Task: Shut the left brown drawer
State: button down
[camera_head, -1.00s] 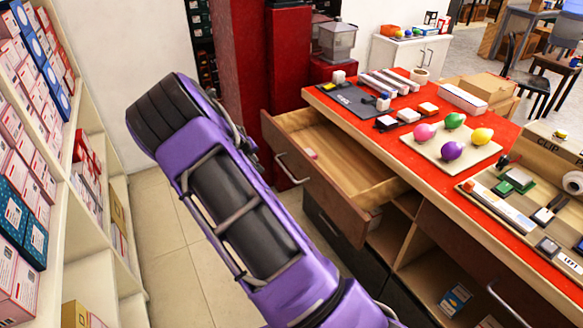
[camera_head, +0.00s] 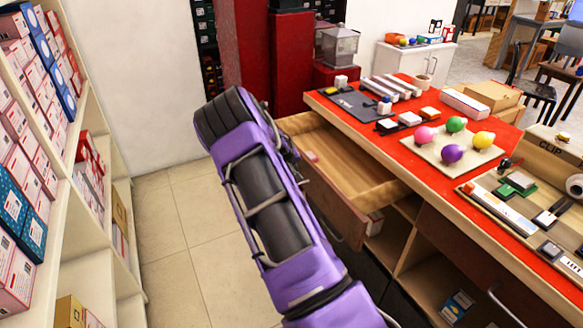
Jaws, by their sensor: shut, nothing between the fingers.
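The left brown drawer (camera_head: 342,216) stands pulled open from the red-topped counter (camera_head: 447,199). Its pale wooden inside shows, with a small pink item in it. My gripper cannot be made out; the arm hides that area.
White shelves (camera_head: 93,200) with boxes stand along the left. Red cabinets (camera_head: 287,60) stand behind the drawer. The counter top carries colored bulbs on a board (camera_head: 430,150), small blocks and boxes. Tiled floor (camera_head: 195,250) is clear between the shelves and my arm.

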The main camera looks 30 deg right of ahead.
jog(key=shift+w+d+f, duration=0.15)
jog(key=shift+d+f, duration=0.05)
jog(key=shift+f, duration=0.2)
